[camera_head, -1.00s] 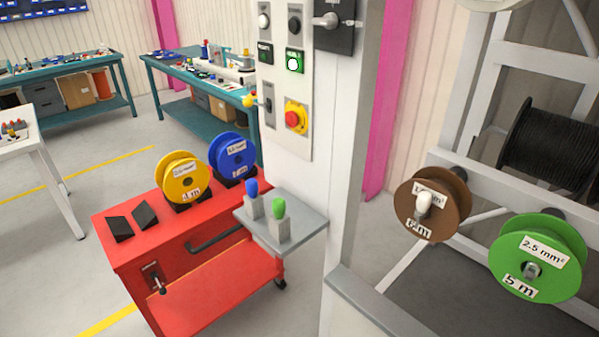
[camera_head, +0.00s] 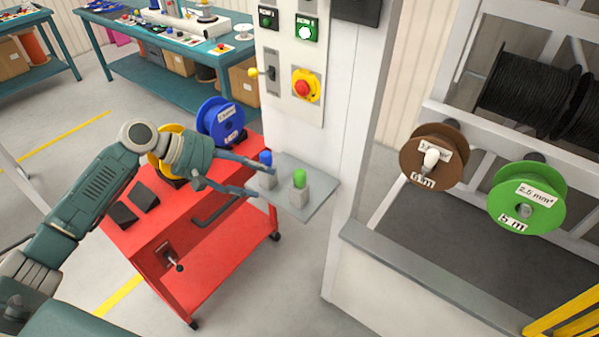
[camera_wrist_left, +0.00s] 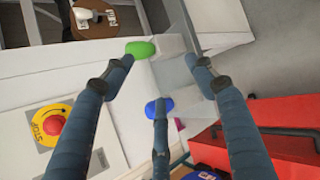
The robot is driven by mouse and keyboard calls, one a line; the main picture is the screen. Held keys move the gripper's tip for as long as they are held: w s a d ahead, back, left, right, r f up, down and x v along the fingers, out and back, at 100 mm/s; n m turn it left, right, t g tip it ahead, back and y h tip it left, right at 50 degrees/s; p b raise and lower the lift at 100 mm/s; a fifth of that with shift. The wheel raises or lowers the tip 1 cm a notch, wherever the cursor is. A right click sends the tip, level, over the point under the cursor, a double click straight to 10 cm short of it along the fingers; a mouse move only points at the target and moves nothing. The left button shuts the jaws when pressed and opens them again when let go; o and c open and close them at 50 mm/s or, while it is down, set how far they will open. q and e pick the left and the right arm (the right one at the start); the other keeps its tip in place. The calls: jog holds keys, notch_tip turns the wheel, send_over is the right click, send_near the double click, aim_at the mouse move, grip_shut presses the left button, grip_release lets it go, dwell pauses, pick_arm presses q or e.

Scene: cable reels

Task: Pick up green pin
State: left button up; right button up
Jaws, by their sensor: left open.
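The green pin (camera_head: 299,178) stands upright in a grey block on the small grey shelf (camera_head: 322,190) fixed to the white cabinet. The blue pin (camera_head: 265,158) stands in a second block, left of it and farther back. My left gripper (camera_head: 263,180) reaches in from the left, open and empty, its fingertips near the blue pin and short of the green pin. In the left wrist view, the green pin (camera_wrist_left: 140,48) shows by the tip of the left finger, and the blue pin (camera_wrist_left: 158,107) by the lower finger's tip. Contact cannot be told. My right gripper is not in view.
A red cart (camera_head: 190,258) stands below the shelf, with a blue reel (camera_head: 222,122) and a yellow reel partly behind my arm. The cabinet carries a red stop button (camera_head: 303,88). Brown (camera_head: 433,158) and green (camera_head: 527,198) reels hang at right.

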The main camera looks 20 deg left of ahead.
pick_arm(q)
send_near(294, 175)
jog(key=shift+n+h, duration=0.3)
jog(key=shift+h, duration=0.1)
jog(key=p+x, duration=0.1)
jog(key=x, duration=0.2)
jog(key=p+x, duration=0.2)
jog(key=x, duration=0.1)
jog(key=p+x, duration=0.1)
jog(key=x, duration=0.2)
jog(key=shift+w+a+f, duration=0.15)
jog(key=shift+f, duration=0.25)
jog(key=shift+w+f, duration=0.1)
jog(key=shift+f, duration=0.1)
jog(key=c, duration=0.7)
grip_shut()
jog(key=shift+r, duration=0.1)
notch_tip(294, 175, up, 20)
jog(key=b, duration=0.3)
